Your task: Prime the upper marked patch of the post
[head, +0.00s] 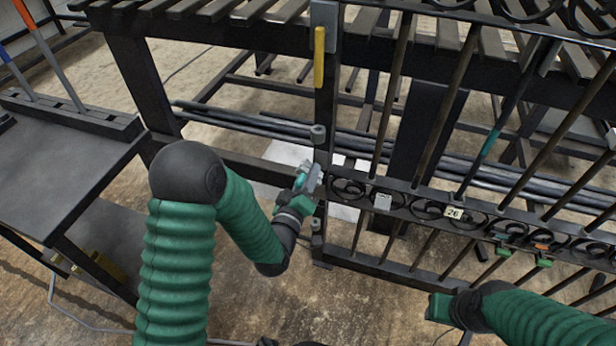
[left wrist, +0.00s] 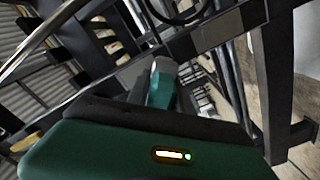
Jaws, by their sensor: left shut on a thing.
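The dark post (head: 326,100) stands upright at the left end of the scroll gate. A yellow strip (head: 319,57) shows high on it, below a grey plate (head: 323,14). I cannot tell whether the strip is the marked patch. My left gripper (head: 309,184) is beside the post, well below the strip, shut on a teal tool with a pale grey end. The tool (left wrist: 160,84) shows beyond the gripper body in the left wrist view. Touch with the post is unclear. My right gripper (head: 440,308) is low at the right; its jaws cannot be made out.
The gate's scroll band (head: 400,205) runs right from the post, with a number tag (head: 454,213) and green clamps (head: 543,262). Grey hinge knuckles (head: 318,133) sit on the post. A dark bench (head: 60,165) with a slotted rack stands left. Long bars lie behind the gate.

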